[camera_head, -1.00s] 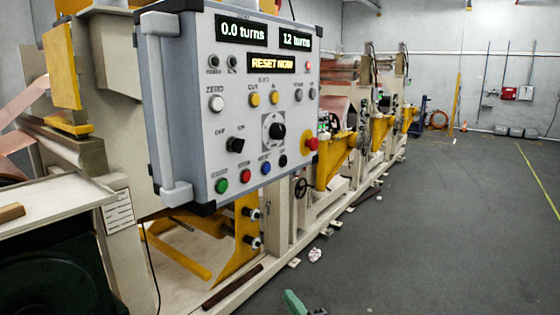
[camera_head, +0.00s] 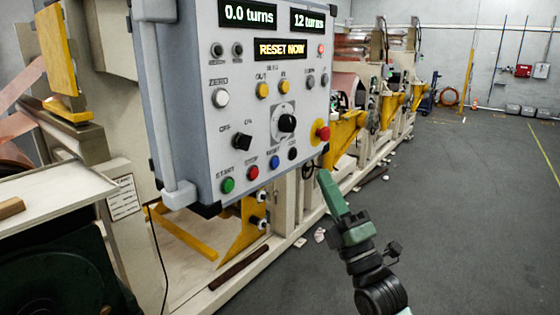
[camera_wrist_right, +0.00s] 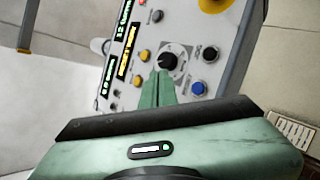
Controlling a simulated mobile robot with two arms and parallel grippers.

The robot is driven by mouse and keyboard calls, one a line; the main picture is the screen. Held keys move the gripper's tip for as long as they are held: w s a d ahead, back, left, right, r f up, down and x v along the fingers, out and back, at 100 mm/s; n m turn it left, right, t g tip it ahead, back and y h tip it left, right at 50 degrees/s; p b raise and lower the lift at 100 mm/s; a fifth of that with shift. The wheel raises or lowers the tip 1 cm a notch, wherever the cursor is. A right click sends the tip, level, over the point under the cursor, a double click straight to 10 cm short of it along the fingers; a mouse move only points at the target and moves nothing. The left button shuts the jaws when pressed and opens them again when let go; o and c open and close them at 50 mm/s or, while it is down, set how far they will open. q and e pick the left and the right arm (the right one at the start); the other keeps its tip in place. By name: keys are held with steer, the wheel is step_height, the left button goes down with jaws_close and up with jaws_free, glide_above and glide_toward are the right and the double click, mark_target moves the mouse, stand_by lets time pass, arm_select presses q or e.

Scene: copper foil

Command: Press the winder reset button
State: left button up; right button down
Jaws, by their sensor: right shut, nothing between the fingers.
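The grey control panel (camera_head: 232,125) fills the middle of the head view. Its blue button (camera_head: 274,161), labelled RESET, sits in the bottom row between a red button (camera_head: 251,173) and a black one (camera_head: 292,153). My right gripper (camera_head: 323,174) is green and shut, with nothing in it. In the head view its tips are to the right of the blue button, below the red mushroom knob. In the right wrist view the shut fingers (camera_wrist_right: 156,76) appear left of the blue button (camera_wrist_right: 198,88). Contact with the panel cannot be told. My left gripper is out of view.
The panel shows "0.0 turns", "12 turns" and a "RESET NOW" display (camera_head: 281,49). A red mushroom knob (camera_head: 323,131) on a yellow base sticks out at the panel's right edge. Machine frames run back behind it. The floor (camera_head: 470,210) to the right is open.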

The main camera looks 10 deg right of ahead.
mark_target(275, 163)
steer(key=w+a+b, duration=0.2)
steer(key=w+a, duration=0.4)
steer(key=shift+w, duration=0.15)
stand_by(0.5)
steer(key=shift+w+a, duration=0.1)
steer(key=shift+a, duration=0.1)
stand_by(1.8)
steer(key=shift+w+a, duration=0.2)
steer(key=shift+w+a, duration=0.3)
steer(key=shift+w, duration=0.05)
stand_by(0.9)
steer(key=shift+s+d, duration=0.6)
steer(key=shift+s, duration=0.05)
stand_by(0.3)
